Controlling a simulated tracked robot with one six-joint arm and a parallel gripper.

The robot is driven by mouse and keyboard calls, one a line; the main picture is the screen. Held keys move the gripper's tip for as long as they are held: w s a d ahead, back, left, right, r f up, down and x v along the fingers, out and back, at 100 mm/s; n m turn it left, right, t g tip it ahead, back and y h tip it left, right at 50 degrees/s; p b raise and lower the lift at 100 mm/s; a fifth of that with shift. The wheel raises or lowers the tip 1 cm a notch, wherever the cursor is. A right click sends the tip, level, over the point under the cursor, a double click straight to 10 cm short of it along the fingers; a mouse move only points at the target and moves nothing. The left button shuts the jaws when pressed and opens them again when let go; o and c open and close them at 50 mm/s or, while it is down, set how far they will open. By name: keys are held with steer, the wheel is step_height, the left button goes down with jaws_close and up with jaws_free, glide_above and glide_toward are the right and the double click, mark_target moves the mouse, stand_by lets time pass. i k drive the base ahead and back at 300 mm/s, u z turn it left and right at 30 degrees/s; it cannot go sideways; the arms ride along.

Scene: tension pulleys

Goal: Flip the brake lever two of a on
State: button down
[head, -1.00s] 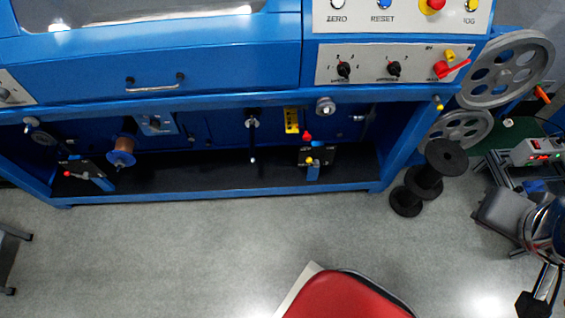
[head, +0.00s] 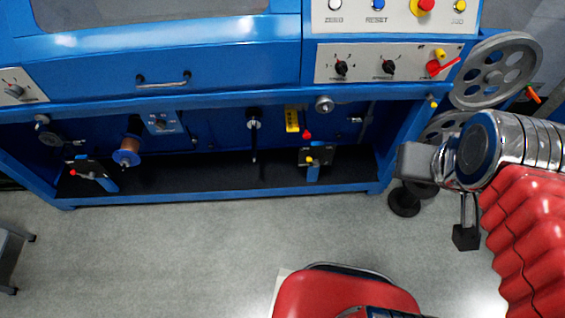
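Two small lever units stand in the open lower bay of the blue machine. The left unit (head: 91,173) has a red knob at its left end and a blue handle slanting down to the right. The right unit (head: 312,164) has a yellow knob and a blue handle hanging down; a red knob shows just above it. I cannot read which one is brake lever two. My gripper (head: 438,200) is at the right, in front of the machine's right leg and well right of both units. Its two finger blocks are apart, with nothing visible between them.
A control panel (head: 405,62) with black dials and a red switch sits above the bay. A large grey pulley wheel (head: 496,72) is at the right. The floor before the bay is clear.

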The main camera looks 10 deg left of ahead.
mark_target(315, 162)
steer(key=u, duration=2)
steer(key=i, duration=1)
steer(key=u, duration=0.05)
